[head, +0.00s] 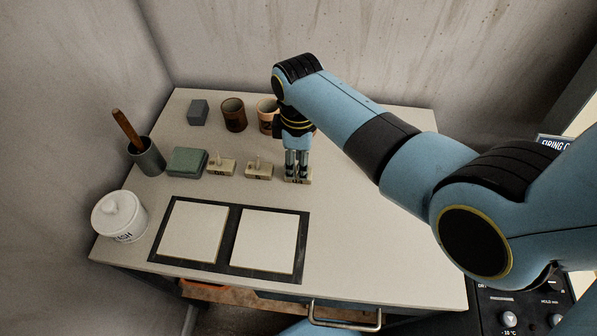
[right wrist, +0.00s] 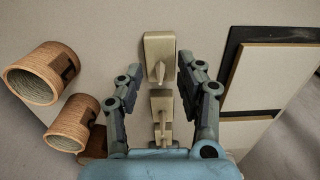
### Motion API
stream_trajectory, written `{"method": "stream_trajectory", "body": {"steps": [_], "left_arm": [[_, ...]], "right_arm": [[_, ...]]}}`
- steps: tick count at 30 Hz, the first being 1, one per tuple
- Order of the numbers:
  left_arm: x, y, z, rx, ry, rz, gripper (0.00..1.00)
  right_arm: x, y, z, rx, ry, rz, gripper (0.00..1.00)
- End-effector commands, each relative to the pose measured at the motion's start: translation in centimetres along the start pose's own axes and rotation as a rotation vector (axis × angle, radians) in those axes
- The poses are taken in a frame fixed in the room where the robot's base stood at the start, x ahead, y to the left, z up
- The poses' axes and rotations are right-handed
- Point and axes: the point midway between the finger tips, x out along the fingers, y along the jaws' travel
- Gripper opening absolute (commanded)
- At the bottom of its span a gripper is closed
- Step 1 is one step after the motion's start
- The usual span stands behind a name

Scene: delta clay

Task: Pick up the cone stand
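Three small cream stands, each with an upright piece on top, stand in a row: a left one (head: 221,167), a middle one (head: 259,171) and a right one (head: 298,181). My right gripper (head: 297,176) points down over the right stand and partly hides it. In the right wrist view my right gripper (right wrist: 160,66) is open, with one finger on each side of this stand (right wrist: 160,46), whose cone shows between them. The middle stand (right wrist: 162,108) shows nearer the palm. I cannot tell whether the fingers touch the stand. My left gripper is not in view.
Two brown cups (head: 233,115) (head: 266,112) and a grey block (head: 198,112) stand behind the row. A green-grey block (head: 187,162), a dark pot with a wooden handle (head: 148,158) and a white lidded jar (head: 119,215) are left. Pale tiles lie on a dark board (head: 231,237) in front.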

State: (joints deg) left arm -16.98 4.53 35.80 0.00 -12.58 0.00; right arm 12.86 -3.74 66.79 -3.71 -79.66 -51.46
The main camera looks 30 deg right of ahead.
Motion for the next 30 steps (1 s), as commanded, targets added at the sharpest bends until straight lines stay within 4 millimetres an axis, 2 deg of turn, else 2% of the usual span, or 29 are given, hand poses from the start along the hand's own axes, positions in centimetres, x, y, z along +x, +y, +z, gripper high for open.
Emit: {"method": "stream_trajectory", "body": {"steps": [4, 12, 30], "left_arm": [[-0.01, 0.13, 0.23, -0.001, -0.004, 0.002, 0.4], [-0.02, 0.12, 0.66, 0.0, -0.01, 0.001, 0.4], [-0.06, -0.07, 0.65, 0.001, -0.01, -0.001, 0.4]], "right_arm": [[-0.05, 0.02, 0.0, 0.0, 0.0, 0.0, 0.35], [-0.06, 0.0, 0.0, 0.0, 0.0, 0.0, 0.0], [-0.57, 0.06, -0.05, 0.0, 0.002, 0.002, 0.0]]}}
